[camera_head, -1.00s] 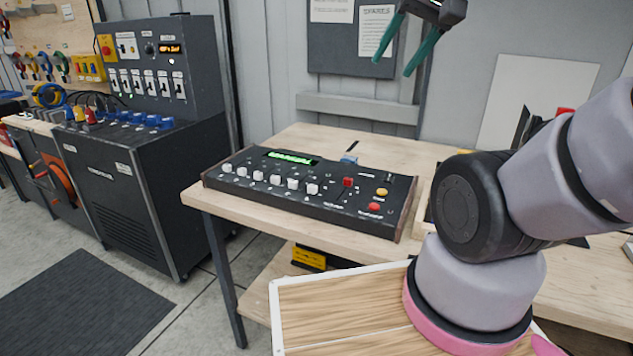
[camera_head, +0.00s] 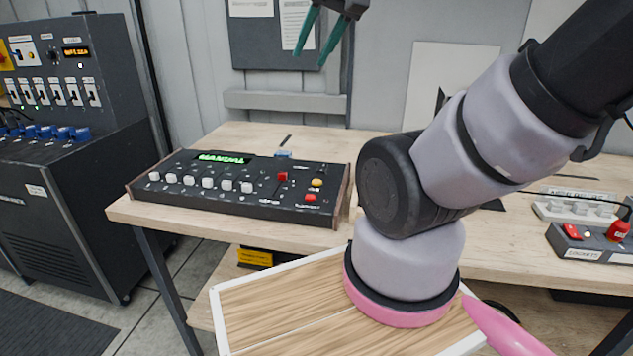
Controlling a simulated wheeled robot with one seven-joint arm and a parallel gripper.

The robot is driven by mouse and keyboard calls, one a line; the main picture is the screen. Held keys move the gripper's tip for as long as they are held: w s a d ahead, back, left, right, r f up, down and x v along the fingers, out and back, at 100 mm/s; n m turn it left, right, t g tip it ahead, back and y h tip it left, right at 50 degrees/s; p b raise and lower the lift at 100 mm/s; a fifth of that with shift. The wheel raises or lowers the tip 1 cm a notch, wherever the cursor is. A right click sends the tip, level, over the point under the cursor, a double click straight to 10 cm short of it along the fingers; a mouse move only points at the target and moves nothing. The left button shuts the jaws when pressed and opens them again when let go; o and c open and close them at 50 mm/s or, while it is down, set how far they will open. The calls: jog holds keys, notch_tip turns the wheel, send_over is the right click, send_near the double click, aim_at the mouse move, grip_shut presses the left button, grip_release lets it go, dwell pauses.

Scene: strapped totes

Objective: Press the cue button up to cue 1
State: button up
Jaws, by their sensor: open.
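A dark control console (camera_head: 225,202) lies on the wooden table, left of my arm. It has a row of white sliders (camera_head: 207,183), a red slider (camera_head: 282,176), a yellow button (camera_head: 317,183) and a red button (camera_head: 310,197) near its right end. Its green display (camera_head: 222,158) seems to read "MANUAL". The small labels are too blurred to tell which button is the cue button. My gripper (camera_head: 308,58) is open and empty, with green fingers pointing down, high above and behind the console. It touches nothing.
A tall dark cabinet (camera_head: 75,210) with switches stands at the left. A small box with red buttons (camera_head: 596,243) and a white power strip (camera_head: 572,213) lie on the table (camera_head: 470,252) at the right. A board (camera_head: 270,45) hangs on the wall behind.

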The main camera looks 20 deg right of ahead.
grip_shut()
dwell(1.4)
